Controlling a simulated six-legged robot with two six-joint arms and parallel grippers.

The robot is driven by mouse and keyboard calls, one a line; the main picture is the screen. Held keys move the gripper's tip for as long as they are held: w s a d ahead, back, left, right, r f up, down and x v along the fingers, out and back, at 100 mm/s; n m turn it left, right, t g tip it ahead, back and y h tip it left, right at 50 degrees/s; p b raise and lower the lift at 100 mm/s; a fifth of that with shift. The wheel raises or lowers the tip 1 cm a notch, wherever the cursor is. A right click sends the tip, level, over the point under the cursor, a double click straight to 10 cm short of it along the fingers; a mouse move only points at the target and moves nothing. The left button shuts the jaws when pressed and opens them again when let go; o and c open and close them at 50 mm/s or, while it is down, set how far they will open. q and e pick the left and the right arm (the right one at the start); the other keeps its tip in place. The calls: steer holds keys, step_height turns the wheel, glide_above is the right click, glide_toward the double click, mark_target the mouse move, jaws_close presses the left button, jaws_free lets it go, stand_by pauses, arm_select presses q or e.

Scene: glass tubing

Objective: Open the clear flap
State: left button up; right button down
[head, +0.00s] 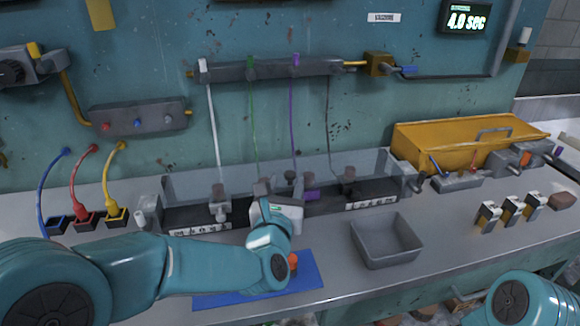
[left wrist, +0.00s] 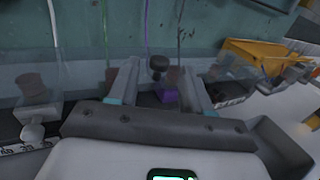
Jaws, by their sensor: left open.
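The clear flap (head: 330,165) is a long see-through panel low against the teal wall, over a dark trough with knobs and labels. Coloured cords run down behind it. In the left wrist view, part of the clear panel (left wrist: 75,75) shows at the left. My left gripper (head: 270,188) is open in front of the middle of the trough. In the left wrist view its fingers (left wrist: 163,92) are spread, with a dark round knob (left wrist: 157,63) and a purple block (left wrist: 167,96) seen between them. Whether they touch anything is unclear. My right gripper is out of the picture.
A grey bin (head: 385,257) stands right of my left gripper. A blue mat (head: 305,273) lies under my left forearm. A yellow box (head: 430,135) and small yellow-and-silver blocks (head: 511,211) are at the right. Coloured plugs (head: 85,217) sit at the left.

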mark_target(290, 172)
arm_select(q)
steer(key=w+p, duration=0.1)
steer(key=w, duration=0.4)
steer(key=shift+w+d, duration=0.15)
steer(key=shift+d, duration=0.05)
steer(key=shift+c, duration=0.3)
jaws_close()
steer(key=shift+w+r+g+p, duration=0.1)
steer(key=shift+r+g+p, duration=0.3)
steer(key=shift+r+p, duration=0.3)
steer(key=w+r+g+p, duration=0.1)
steer(key=p, duration=0.2)
steer(key=r+n+g+p, duration=0.1)
steer(key=p, duration=0.2)
steer(key=w+a+r+g+p, duration=0.1)
steer(key=r+g+p, duration=0.1)
steer(key=p, duration=0.1)
steer(key=shift+w+n+p, duration=0.3)
steer(key=shift+p, duration=0.05)
steer(key=shift+w, duration=0.1)
steer(key=shift+w+a+r+p, duration=0.15)
steer(key=shift+w+r+p, duration=0.2)
steer(key=shift+p, duration=0.25)
steer(key=shift+w, duration=0.1)
